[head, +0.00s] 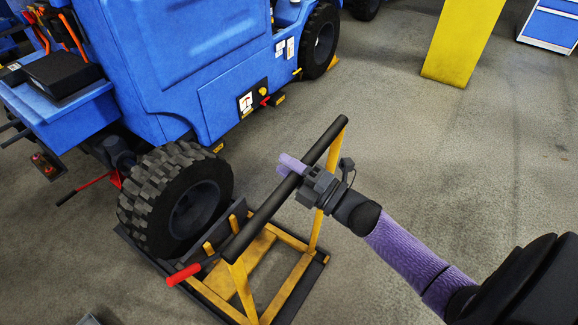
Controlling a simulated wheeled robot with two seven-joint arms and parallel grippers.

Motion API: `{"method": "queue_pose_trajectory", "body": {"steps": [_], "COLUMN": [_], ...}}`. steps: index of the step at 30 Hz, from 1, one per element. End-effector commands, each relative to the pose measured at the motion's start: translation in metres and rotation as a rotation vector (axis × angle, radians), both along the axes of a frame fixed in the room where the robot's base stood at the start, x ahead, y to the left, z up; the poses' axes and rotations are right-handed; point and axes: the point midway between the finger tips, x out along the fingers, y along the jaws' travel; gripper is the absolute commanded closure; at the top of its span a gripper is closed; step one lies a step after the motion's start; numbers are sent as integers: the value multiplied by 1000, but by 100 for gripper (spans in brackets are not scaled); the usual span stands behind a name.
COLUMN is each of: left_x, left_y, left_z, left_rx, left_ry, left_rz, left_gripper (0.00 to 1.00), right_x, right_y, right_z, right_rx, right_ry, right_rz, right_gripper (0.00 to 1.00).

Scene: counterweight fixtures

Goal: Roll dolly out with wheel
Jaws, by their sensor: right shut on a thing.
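A yellow-framed dolly (312,258) stands on the floor with a black push bar (270,215) across its top. A black knobbly wheel (160,195) rests upright at the dolly's left side, close against the blue vehicle. My right gripper (300,172) is shut on the black push bar, near its upper middle. A red-handled lever (184,274) sticks out at the dolly's lower left. My left gripper is not in view.
The blue vehicle (190,60) fills the upper left, with its other wheel (320,40) farther back. A red jack handle (90,184) lies left of the wheel. A yellow post (462,40) stands at upper right. Grey floor (440,150) to the right is clear.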

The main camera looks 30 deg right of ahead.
Motion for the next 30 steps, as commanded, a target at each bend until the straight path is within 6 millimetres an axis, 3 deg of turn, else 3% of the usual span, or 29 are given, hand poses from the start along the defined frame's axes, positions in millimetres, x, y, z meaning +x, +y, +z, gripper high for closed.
{"method": "queue_pose_trajectory", "body": {"steps": [22,30], "left_x": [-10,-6], "left_y": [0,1], "left_z": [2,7], "left_rx": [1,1], "left_ry": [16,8], "left_rz": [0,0], "left_gripper": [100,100], "right_x": [-1,-10], "right_y": [0,-4], "right_z": [-1,-1], "right_rx": [0,-1], "right_ry": [3,4], "right_rz": [0,0], "right_gripper": [100,100]}}
